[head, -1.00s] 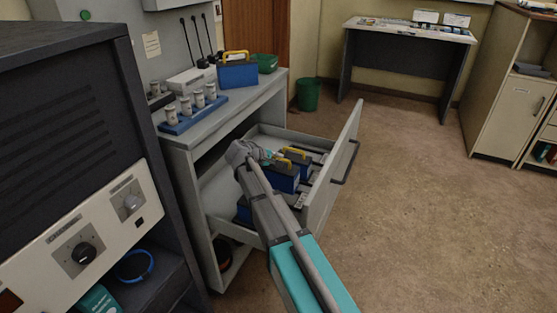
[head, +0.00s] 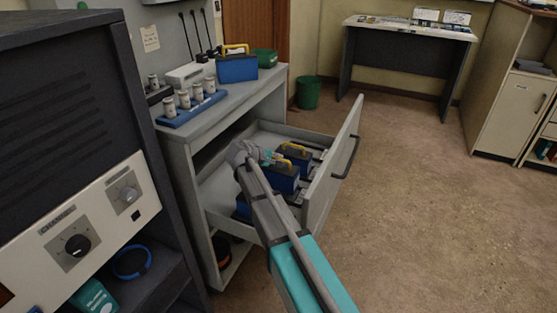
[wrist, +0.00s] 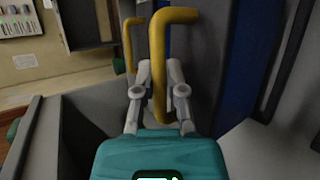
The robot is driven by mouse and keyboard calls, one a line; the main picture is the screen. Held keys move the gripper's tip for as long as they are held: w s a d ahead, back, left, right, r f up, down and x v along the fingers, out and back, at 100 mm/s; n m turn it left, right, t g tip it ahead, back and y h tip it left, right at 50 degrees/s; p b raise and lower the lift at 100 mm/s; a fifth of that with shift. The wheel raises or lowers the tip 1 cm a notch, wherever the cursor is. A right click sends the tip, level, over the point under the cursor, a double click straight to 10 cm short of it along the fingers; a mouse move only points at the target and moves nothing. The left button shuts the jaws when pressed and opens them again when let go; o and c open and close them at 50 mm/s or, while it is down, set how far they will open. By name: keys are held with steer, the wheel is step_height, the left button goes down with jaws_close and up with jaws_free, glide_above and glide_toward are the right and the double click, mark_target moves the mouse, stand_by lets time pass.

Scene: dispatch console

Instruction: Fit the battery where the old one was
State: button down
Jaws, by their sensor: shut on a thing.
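My gripper (head: 266,157) is over the open drawer (head: 208,198). In the wrist view my gripper (wrist: 159,72) is shut on the yellow handle (wrist: 157,50) of a blue battery (wrist: 210,45). In the head view a blue battery (head: 282,179) is just beyond the gripper, with another (head: 302,159) behind it. I cannot tell from the head view whether the held one rests on the drawer floor. Part of a blue thing (head: 243,209) shows low in the drawer, mostly hidden by my arm. One more blue battery with a yellow handle (head: 237,69) stands on the cabinet top.
The drawer front (head: 334,165) stands out to the right. A dark console (head: 75,130) fills the left. Floor at right is clear.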

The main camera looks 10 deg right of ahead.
steer(key=shift+f+b, duration=1.3)
steer(key=shift+f, duration=0.25)
steer(key=c, duration=0.7)
jaws_free()
steer(key=shift+s+a+r+p, duration=0.25)
steer(key=shift+a+r+p, duration=0.1)
steer(key=shift+r, duration=0.1)
steer(key=p+v, duration=0.5)
steer(key=v, duration=0.6)
